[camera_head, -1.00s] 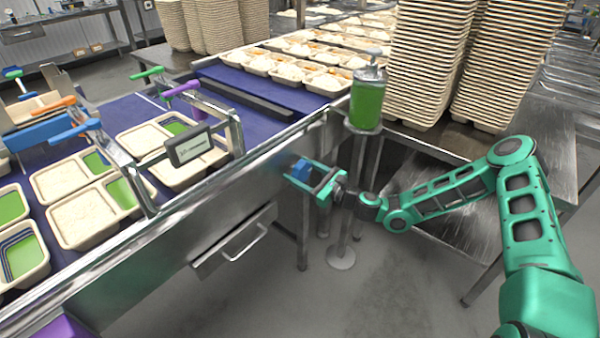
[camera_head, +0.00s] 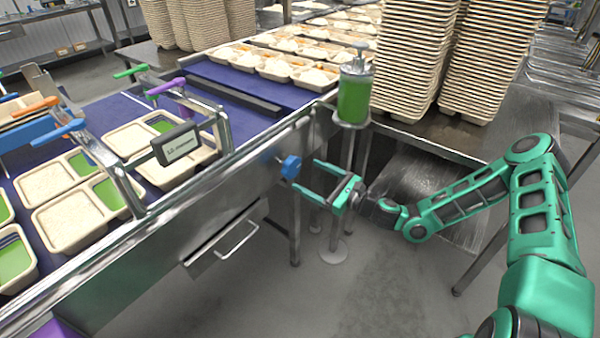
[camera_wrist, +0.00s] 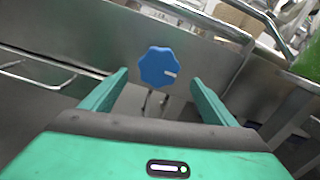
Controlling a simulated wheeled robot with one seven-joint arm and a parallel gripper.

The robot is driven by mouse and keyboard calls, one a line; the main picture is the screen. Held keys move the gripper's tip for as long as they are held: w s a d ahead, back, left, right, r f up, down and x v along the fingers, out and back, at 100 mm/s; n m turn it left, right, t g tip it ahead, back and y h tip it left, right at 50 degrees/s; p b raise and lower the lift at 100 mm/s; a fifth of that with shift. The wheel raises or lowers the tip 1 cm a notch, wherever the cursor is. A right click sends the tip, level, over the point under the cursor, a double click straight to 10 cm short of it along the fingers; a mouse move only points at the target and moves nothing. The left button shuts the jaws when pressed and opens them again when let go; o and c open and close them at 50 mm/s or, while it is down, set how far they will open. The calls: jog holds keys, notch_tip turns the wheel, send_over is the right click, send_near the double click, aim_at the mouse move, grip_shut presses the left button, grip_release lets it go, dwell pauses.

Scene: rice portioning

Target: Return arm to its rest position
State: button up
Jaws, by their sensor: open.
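My gripper (camera_head: 308,180) is green, open and empty, in front of the conveyor's metal side. A blue knob (camera_head: 290,167) on that side sits just left of the fingertips, apart from them. In the wrist view the knob (camera_wrist: 159,67) shows beyond and between the two open fingers (camera_wrist: 157,88), with a white mark on its right. My green arm reaches in from the right, its elbow raised.
The conveyor (camera_head: 245,97) carries trays of rice and green portions. A green dispenser bottle (camera_head: 354,98) stands on a stand (camera_head: 350,124) behind my gripper. Tall tray stacks (camera_head: 418,60) rest on a metal table. A drawer handle (camera_head: 238,240) juts out at lower left. Floor at lower centre is clear.

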jog(key=shift+v, duration=1)
